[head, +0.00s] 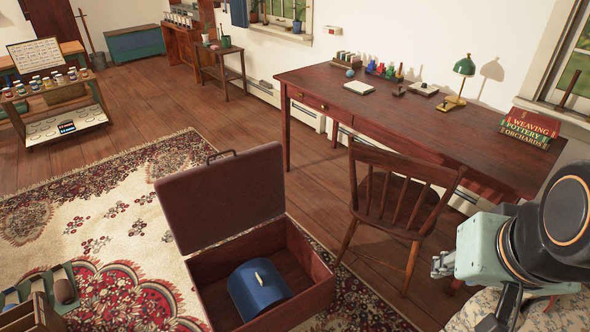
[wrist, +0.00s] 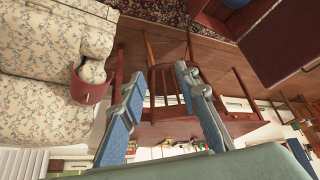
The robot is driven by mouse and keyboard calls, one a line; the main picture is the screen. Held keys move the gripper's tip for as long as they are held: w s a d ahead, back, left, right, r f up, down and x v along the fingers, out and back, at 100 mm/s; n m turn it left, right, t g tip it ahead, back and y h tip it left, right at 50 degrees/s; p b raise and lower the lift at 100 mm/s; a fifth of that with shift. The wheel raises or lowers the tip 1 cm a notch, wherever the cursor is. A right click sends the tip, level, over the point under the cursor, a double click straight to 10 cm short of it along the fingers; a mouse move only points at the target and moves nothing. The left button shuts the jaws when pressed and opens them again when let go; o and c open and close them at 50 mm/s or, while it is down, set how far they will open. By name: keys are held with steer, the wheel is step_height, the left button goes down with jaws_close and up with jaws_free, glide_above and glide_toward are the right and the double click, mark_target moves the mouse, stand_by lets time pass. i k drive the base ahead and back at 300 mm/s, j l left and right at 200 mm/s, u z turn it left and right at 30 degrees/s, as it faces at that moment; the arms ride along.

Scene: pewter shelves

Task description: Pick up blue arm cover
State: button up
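The blue arm cover (head: 258,288) is a curved blue piece with a small pale mark on top. It lies inside an open brown chest (head: 310,296) at the bottom middle of the head view. In the wrist view, a bit of blue (wrist: 236,3) shows in the chest at the top edge.
A wooden chair (head: 395,195) stands between the chest and the desk (head: 420,125). The chest's raised lid (head: 222,195) stands on its far left side. A floral sofa (wrist: 40,70) with a red cover (wrist: 90,88) on its arm is close by. Patterned rug (head: 120,215) lies open at left.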

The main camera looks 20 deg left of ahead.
mark_target(256, 284)
steer(key=u, duration=1.3)
